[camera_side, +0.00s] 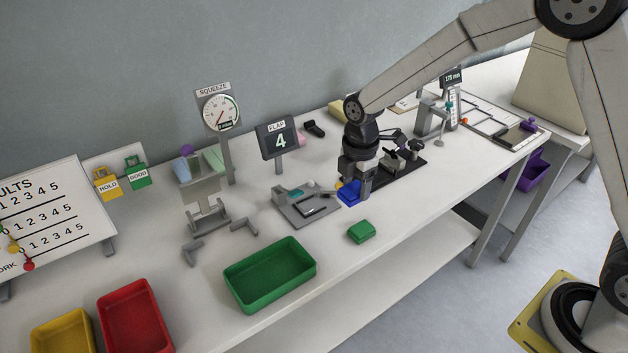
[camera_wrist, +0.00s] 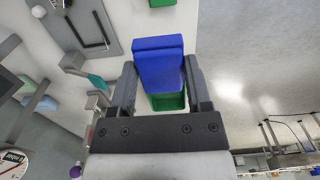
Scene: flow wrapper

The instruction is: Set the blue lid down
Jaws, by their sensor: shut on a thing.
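The blue lid (camera_side: 349,193) is between the fingers of my gripper (camera_side: 357,188), low over the white bench just right of a grey plate. In the wrist view the lid (camera_wrist: 158,62) shows as a blue block between the two fingers of my gripper (camera_wrist: 160,85), which is shut on it. I cannot tell whether its underside touches the bench. A green thing (camera_wrist: 167,101) shows past the lid's near edge between the fingers; most of it is hidden.
A grey plate (camera_side: 305,212) with small parts lies left of the lid. A small green block (camera_side: 361,231) sits in front, and a green tray (camera_side: 268,275) stands front left. A black base with fixtures (camera_side: 402,170) is close on the right. Bare bench lies around the green block.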

